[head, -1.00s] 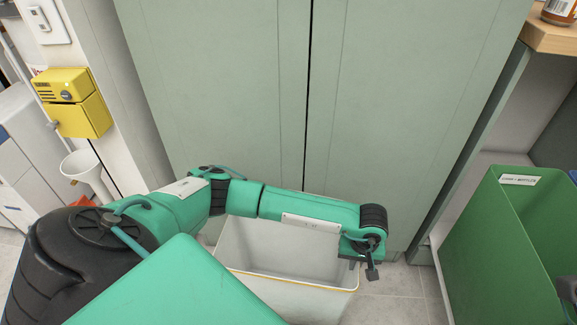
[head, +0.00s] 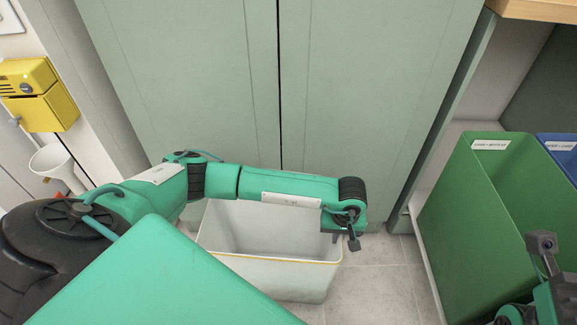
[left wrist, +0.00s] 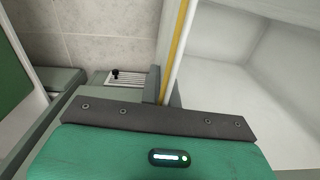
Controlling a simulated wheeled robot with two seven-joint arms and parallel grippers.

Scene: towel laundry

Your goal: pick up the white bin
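The white bin (head: 270,275) stands on the floor in front of the green cabinet, with a thin yellow line along its rim. It looks empty. My left arm reaches across over its back part. My left gripper (head: 340,229) is at the bin's right rim, near the back corner. In the left wrist view the bin's rim (left wrist: 178,45) runs down between the fingers, which sit close on both sides of it, and the bin's white inside fills the right. Part of my right arm shows at the lower right of the head view; its fingers do not show.
A green bin (head: 490,215) and a blue bin (head: 562,155) stand at the right under a wooden counter (head: 535,9). The tall green cabinet (head: 350,90) closes off the back. A yellow box (head: 40,95) hangs at the left. Bare floor tiles (head: 375,285) lie right of the white bin.

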